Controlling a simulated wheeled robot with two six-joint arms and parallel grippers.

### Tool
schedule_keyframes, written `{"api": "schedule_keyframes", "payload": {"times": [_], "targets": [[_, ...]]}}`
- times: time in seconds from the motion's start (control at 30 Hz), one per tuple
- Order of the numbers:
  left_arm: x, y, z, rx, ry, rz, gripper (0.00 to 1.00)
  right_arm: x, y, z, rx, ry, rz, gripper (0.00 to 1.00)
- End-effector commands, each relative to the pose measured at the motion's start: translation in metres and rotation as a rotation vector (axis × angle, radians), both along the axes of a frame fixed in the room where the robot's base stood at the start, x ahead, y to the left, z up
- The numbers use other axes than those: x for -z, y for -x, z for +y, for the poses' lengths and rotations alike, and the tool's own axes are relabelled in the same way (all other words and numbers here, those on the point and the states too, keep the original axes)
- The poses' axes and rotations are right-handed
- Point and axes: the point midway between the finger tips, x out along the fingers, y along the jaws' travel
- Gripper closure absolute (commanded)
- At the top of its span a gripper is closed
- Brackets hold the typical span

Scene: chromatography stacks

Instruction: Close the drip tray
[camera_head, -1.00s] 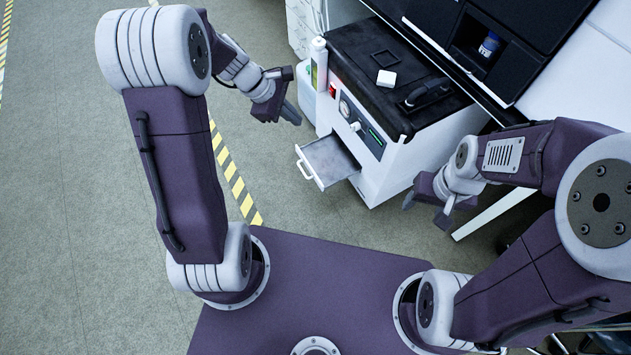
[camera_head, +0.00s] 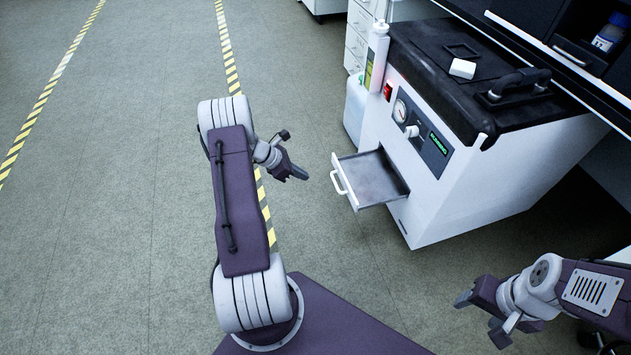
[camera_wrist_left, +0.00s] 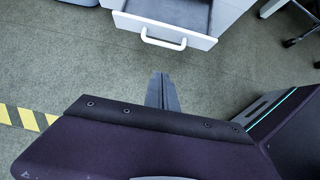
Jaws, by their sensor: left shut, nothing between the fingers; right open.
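The drip tray (camera_head: 368,178) is pulled out of the front of a white machine (camera_head: 455,185). It is a shallow grey drawer with a white handle (camera_head: 339,182) on its front. In the left wrist view the tray (camera_wrist_left: 168,14) and its handle (camera_wrist_left: 163,41) are at the top, beyond my fingers. My left gripper (camera_head: 302,173) is shut and empty, a short way left of the handle and apart from it; its fingers (camera_wrist_left: 162,92) also show in the left wrist view. My right gripper (camera_head: 480,320) is open and empty at the lower right, in front of the machine.
The machine has a black top with a small white block (camera_head: 462,68) and a black handle (camera_head: 519,82). A white bottle (camera_head: 376,55) stands at its left corner. White drawers (camera_head: 362,28) stand behind.

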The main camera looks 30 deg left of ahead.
Motion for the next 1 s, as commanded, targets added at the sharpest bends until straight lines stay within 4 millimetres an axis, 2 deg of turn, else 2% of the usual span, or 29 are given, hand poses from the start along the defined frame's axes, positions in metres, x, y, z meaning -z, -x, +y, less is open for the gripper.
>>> {"api": "schedule_keyframes", "payload": {"times": [0.03, 0.1, 0.4, 0.63, 1.0], "targets": [[0.015, -0.004, -0.005, 0.003, 0.001, 0.001, 1.00, 0.013, 0.000, 0.000, 0.000, 0.000, 0.000, 0.40], [0.028, -0.012, -0.011, 0.004, 0.000, 0.001, 1.00, 0.024, 0.000, 0.000, 0.000, 0.000, 0.000, 0.40], [0.078, -0.043, -0.037, 0.004, -0.002, 0.000, 1.00, 0.065, 0.000, 0.000, 0.000, 0.000, 0.001, 0.40], [0.078, -0.067, -0.056, 0.005, -0.002, -0.002, 1.00, 0.082, 0.000, 0.000, 0.000, 0.000, 0.001, 0.40], [0.076, -0.072, -0.060, 0.003, -0.001, 0.000, 1.00, 0.083, 0.000, 0.000, 0.000, 0.000, 0.001, 0.40]]}}
